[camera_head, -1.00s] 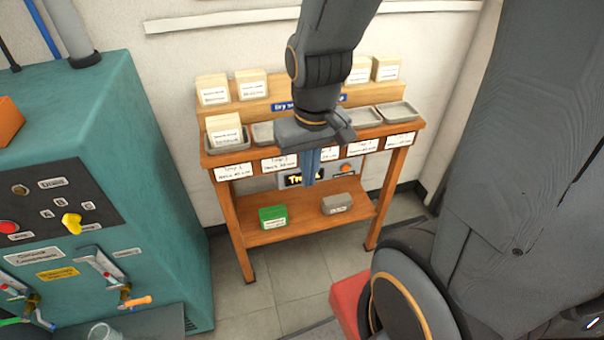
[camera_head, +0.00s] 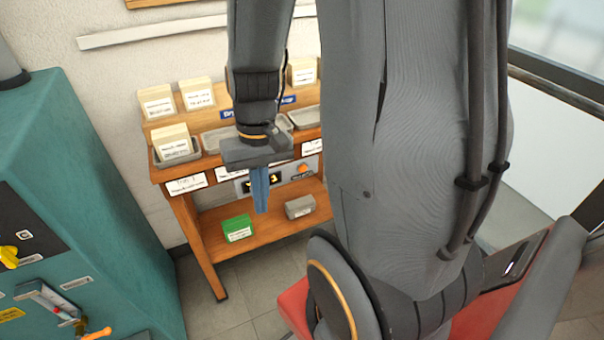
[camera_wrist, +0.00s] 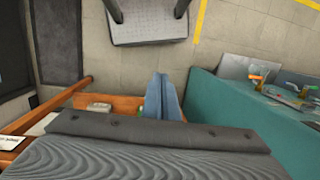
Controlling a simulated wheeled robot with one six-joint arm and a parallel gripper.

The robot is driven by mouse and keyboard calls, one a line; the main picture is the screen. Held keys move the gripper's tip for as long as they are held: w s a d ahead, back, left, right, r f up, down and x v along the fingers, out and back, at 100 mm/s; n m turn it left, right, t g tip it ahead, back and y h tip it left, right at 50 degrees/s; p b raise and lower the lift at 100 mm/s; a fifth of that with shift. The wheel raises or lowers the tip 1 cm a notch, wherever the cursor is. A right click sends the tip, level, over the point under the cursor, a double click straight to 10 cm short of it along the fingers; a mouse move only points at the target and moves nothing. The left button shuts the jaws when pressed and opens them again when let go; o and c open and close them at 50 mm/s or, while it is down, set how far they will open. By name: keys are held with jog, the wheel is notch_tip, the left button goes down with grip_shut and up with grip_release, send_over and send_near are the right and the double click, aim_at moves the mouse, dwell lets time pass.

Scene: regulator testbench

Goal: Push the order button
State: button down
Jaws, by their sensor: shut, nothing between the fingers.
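An orange button (camera_head: 303,168), apparently the order button, sits on a grey panel (camera_head: 288,175) under the table's tray row. A small dark display (camera_head: 277,178) is left of it, partly covered by my fingers. My gripper (camera_head: 261,208) points down with its blue fingers together and empty. In the head view it appears in front of the panel, left of the button and apart from it. The wrist view shows the closed blue fingers (camera_wrist: 160,82) from above; the button is not visible there.
The wooden table (camera_head: 203,245) carries card stacks (camera_head: 172,143) and grey trays (camera_head: 305,117). A green box (camera_head: 237,228) and a grey box (camera_head: 299,207) lie on its lower shelf. A teal machine (camera_head: 100,190) stands at left. My arm hides the table's right part.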

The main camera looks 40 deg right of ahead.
jog(key=w+d+f+m+t+y+b, duration=0.1)
jog(key=d+f+m+t+y+b, duration=0.1)
jog(key=d+f+m+y+b, duration=0.4)
jog(key=w+d+f+m+t+y+b, duration=0.1)
jog(key=w+d+f+m+y+b, duration=0.2)
jog(key=f, duration=0.4)
jog(key=d+f+m+t+b, duration=0.2)
jog(key=d+f+m+t, duration=0.1)
jog(key=d+t, duration=0.3)
jog(key=d+f+m+t+h+b, duration=0.1)
jog(key=d+f+m+t+b, duration=0.2)
jog(key=d, duration=0.7)
jog(key=w+m+t, duration=0.1)
jog(key=m+t, duration=0.1)
jog(key=t, duration=0.1)
jog(key=shift+f+t+b, duration=0.2)
jog(key=shift+t+b, duration=0.1)
jog(key=shift+t, duration=0.1)
jog(key=b, duration=0.3)
send_near(303, 168)
jog(key=w+a+f, duration=0.1)
jog(key=w+a, duration=0.2)
jog(key=a, duration=0.2)
jog(key=shift+w, duration=0.3)
jog(key=shift+w, duration=0.15)
jog(key=shift+w+d, duration=0.1)
jog(key=shift+w, duration=0.1)
